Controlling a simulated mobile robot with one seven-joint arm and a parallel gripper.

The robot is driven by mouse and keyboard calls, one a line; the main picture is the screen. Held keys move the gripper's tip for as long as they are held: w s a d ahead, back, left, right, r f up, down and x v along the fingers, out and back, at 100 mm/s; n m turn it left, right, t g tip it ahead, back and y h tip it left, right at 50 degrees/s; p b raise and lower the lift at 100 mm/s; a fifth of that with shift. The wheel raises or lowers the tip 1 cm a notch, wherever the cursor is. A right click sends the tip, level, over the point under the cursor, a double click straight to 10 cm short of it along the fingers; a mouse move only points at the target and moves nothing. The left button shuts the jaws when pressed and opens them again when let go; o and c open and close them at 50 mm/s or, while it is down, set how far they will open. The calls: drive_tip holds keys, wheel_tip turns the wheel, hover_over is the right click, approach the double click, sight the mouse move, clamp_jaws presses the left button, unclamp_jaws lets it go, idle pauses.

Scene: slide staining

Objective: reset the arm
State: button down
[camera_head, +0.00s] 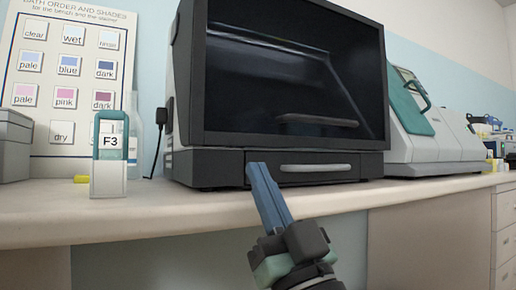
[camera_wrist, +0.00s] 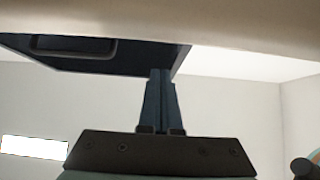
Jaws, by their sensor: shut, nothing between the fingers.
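My gripper (camera_head: 267,187) is shut and empty, with its blue-grey fingers together. In the head view it stands in front of the bench edge, its fingertips overlapping the lower front of the black cabinet (camera_head: 225,158). In the wrist view the shut fingers of my gripper (camera_wrist: 160,80) point up toward the underside of the bench edge and the dark cabinet front (camera_wrist: 140,58). I cannot tell from these views how far the fingertips are from the cabinet.
The pale bench (camera_head: 150,215) runs across the view. A teal-handled holder marked F3 (camera_head: 108,178) stands at left, near a clear bottle (camera_head: 133,140) and a wall chart (camera_head: 65,100). A grey-white machine (camera_head: 440,140) stands right. The space before the bench looks free.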

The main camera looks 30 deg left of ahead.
drive_tip(key=s+d+r+m+t+h+p, duration=0.55)
drive_tip(key=d+r+h+p, duration=0.35)
drive_tip(key=r+h+p, duration=0.25)
drive_tip(key=s+d+r+m+t+h+p, duration=0.55)
drive_tip(key=d+r+h+p, duration=0.35)
drive_tip(key=r+h+p, duration=0.3)
wheel_tip(320, 180, up, 37)
drive_tip(key=y+p, duration=0.1)
drive_tip(key=p, duration=3.4)
drive_tip(key=shift+w+a+f, duration=0.15)
drive_tip(key=shift+w, duration=0.3)
drive_tip(key=c, duration=1.5)
unclamp_jaws()
drive_tip(key=shift+c, duration=0.2)
